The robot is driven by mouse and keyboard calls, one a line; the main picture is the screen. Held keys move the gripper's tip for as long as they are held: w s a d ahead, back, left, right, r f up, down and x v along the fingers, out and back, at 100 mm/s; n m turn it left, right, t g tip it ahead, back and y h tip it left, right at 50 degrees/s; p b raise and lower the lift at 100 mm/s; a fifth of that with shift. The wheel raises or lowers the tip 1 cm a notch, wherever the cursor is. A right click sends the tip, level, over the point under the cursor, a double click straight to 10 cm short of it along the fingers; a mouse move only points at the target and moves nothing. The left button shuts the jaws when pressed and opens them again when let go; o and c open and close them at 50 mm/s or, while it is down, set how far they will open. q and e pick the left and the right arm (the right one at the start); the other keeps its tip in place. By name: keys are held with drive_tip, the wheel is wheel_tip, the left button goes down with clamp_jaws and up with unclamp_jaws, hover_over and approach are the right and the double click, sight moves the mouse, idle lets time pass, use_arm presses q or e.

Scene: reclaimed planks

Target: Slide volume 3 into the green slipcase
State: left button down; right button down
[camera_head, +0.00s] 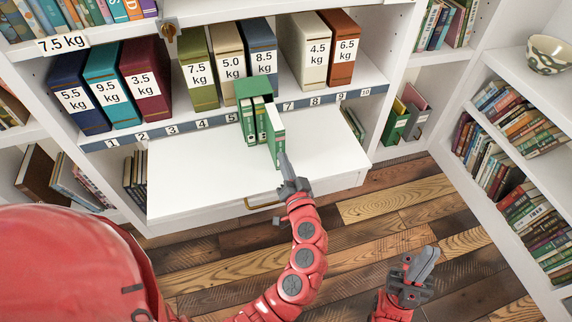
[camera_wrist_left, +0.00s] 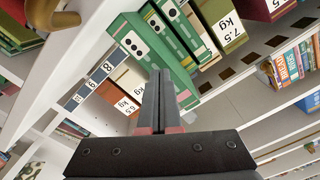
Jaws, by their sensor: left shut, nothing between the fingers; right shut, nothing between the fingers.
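The green slipcase (camera_head: 252,86) stands upright on the white pull-out board, at the foot of the shelf. Two green volumes (camera_head: 247,124) stand in its left part. Volume 3 (camera_head: 277,133), green with a white strip, stands at its right and sticks out further to the front; how deep it sits is hidden. My right gripper (camera_head: 429,264) is shut, empty, above the floor.
The white board (camera_head: 195,185) is bare left and right of the slipcase and has a brass handle (camera_head: 262,204) in front. Bookshelves (camera_head: 515,130) stand at the right.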

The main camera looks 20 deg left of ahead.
use_arm(q)
drive_tip(key=shift+w+a, duration=0.15)
drive_tip(key=shift+w, duration=0.1)
idle(0.3)
drive_tip(key=shift+w+r, duration=0.1)
drive_tip(key=shift+s+d+f+b, duration=0.25)
drive_tip(key=shift+s+d+b, duration=0.05)
drive_tip(key=shift+s+b, duration=0.3)
drive_tip(key=shift+s+d+r+b, duration=0.1)
drive_tip(key=shift+s+d+b, duration=0.2)
drive_tip(key=shift+s+d, duration=0.15)
drive_tip(key=v, duration=1.7)
drive_tip(key=shift+s, duration=0.25)
drive_tip(key=shift+w+d, duration=0.1)
